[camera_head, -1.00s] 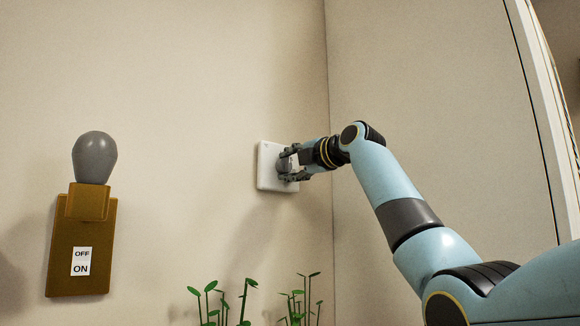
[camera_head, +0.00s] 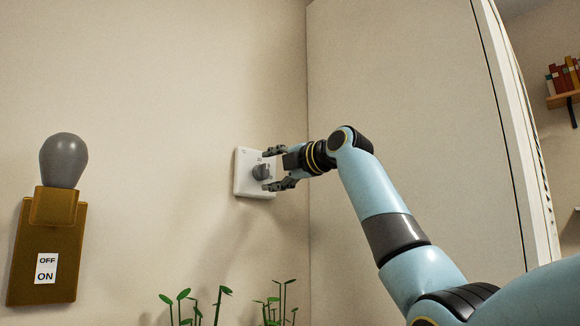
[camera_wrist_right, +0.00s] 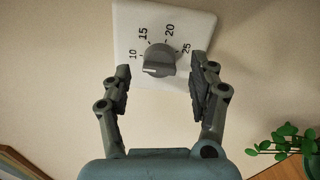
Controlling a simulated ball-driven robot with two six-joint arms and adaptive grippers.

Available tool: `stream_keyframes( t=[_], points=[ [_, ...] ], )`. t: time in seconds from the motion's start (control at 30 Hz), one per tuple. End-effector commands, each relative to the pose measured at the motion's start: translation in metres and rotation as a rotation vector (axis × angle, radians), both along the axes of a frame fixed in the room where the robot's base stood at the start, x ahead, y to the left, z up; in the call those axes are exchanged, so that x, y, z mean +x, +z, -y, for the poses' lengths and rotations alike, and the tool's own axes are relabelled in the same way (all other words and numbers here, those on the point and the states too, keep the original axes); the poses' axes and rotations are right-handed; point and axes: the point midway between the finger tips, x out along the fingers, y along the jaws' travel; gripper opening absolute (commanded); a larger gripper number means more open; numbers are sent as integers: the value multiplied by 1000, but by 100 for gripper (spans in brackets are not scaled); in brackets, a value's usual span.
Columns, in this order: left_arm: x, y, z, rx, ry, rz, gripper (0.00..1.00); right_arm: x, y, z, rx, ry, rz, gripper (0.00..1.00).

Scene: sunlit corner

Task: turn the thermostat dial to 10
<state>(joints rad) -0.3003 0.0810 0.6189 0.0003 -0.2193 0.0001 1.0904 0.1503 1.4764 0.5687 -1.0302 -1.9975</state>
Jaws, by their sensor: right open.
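The thermostat is a white square plate (camera_head: 243,187) on the wall with a grey round dial (camera_head: 261,172). In the right wrist view the dial (camera_wrist_right: 162,58) has numbers 10, 15, 20 and 25 around it on the plate (camera_wrist_right: 205,25). A white mark on the dial shows at its left side, a little below the 10. My right gripper (camera_head: 274,169) is open in front of the dial. In the right wrist view its fingers (camera_wrist_right: 162,76) stand apart on either side, with gaps to the dial. My left gripper is not in view.
A brown switch box (camera_head: 40,275) with a grey knob-ended lever (camera_head: 64,160) and an OFF/ON label is on the wall at left. Green plants (camera_head: 200,305) stand below the thermostat. A side wall (camera_head: 400,90) rises close to the right of it.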

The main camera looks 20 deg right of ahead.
Motion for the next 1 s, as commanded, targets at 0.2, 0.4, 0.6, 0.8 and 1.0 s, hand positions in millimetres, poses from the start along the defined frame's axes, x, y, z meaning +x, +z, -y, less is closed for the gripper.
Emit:
stream_keyframes(
  t=[0.2,0.4,0.6,0.8,1.0],
  points=[
    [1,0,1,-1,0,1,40,-47,-1,19,-4,-3,2,60],
    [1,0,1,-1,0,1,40,-78,-1,29,-2,-1,-1,60],
    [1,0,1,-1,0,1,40,-88,-1,32,-1,1,-2,60],
    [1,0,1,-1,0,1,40,-88,-1,32,-1,1,-2,60],
    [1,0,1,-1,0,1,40,-88,-1,32,-1,1,-2,60]
  ],
)
